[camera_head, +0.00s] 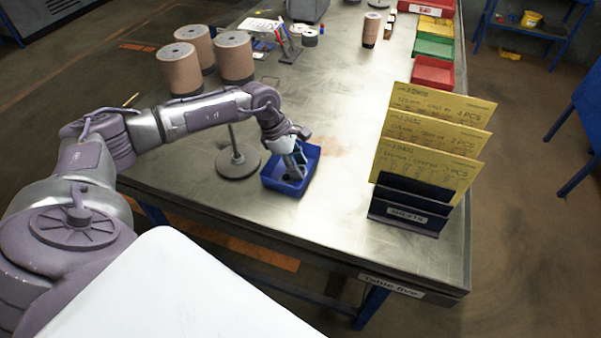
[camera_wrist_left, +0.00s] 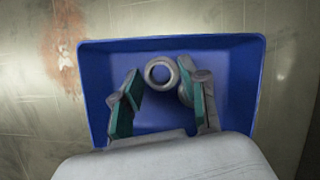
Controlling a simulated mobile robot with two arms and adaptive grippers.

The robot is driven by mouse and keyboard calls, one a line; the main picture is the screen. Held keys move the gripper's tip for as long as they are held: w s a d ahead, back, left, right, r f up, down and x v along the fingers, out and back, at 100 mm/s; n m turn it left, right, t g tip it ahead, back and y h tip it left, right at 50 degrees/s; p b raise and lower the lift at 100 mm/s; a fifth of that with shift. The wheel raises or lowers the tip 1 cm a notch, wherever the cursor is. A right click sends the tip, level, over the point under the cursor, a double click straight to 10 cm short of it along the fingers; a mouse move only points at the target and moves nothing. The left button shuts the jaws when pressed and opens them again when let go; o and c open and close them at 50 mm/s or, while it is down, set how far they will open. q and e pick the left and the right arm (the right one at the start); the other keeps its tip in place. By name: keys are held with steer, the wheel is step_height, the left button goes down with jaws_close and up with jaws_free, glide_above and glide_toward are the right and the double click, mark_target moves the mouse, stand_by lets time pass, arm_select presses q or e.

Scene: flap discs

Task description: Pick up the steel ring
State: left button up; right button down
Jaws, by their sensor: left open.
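The steel ring (camera_wrist_left: 161,74) is a small grey ring lying in a blue bin, seen in the left wrist view. My left gripper (camera_wrist_left: 158,98) is open, its two green-padded fingers reaching into the bin on either side of the ring's near part. The right finger looks close to the ring; I cannot tell whether it touches. In the head view my left gripper (camera_head: 291,172) is over the blue bin (camera_head: 310,153), and the ring is hidden or too small to make out there. My right gripper is not in view.
A stand with a round grey base (camera_head: 238,163) is just left of the bin. A dark card holder (camera_head: 408,210) with yellow cards stands to the right. Large brown rolls (camera_head: 181,72) stand at the back left. The table front (camera_head: 330,235) is clear.

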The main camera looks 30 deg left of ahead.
arm_select(q)
steer(key=shift+r, duration=0.1)
steer(key=c, duration=0.5)
steer(key=shift+s, duration=0.1)
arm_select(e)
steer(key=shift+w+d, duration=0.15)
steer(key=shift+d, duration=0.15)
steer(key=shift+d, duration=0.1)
